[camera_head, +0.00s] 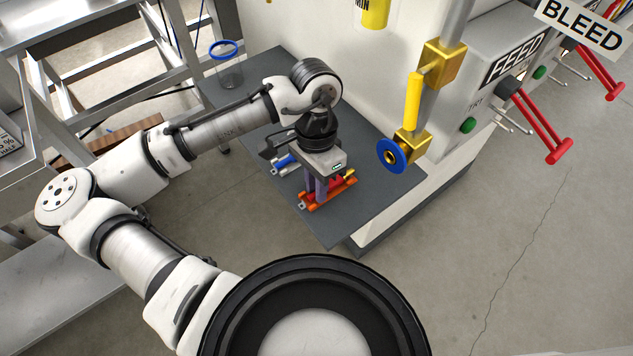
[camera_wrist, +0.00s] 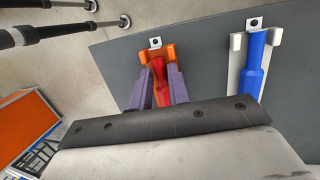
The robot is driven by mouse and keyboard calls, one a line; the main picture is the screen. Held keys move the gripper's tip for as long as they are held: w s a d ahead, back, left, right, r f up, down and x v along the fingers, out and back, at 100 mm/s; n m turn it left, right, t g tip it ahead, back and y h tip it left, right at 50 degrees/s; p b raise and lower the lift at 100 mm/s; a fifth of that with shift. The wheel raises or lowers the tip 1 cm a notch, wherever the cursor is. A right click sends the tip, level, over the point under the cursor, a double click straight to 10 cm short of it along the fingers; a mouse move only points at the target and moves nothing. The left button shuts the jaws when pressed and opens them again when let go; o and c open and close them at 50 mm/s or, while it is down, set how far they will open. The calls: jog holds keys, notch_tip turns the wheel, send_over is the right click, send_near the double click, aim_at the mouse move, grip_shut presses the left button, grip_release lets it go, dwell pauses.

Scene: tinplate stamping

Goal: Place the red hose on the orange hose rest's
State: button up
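The red hose (camera_wrist: 159,88) lies along the orange hose rest (camera_wrist: 170,52), between its sides. In the head view the red hose (camera_head: 337,183) shows beside my fingers, low over the orange hose rest (camera_head: 315,204). My gripper (camera_wrist: 160,82) points down at the rest, with one purple finger on each side of the hose. The fingers appear closed against it. In the head view my gripper (camera_head: 322,190) partly covers the hose and rest. The near end of the hose is hidden behind the gripper body in the wrist view, so whether it is fully seated cannot be told.
A blue hose (camera_wrist: 254,62) lies on a white rest (camera_wrist: 235,70) to the right in the wrist view. The dark grey shelf (camera_head: 345,225) has bare room around the rests. A blue-rimmed valve (camera_head: 392,155) and red-handled levers (camera_head: 545,125) stand to the right.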

jog(key=v, duration=1.2)
jog(key=shift+r, duration=0.2)
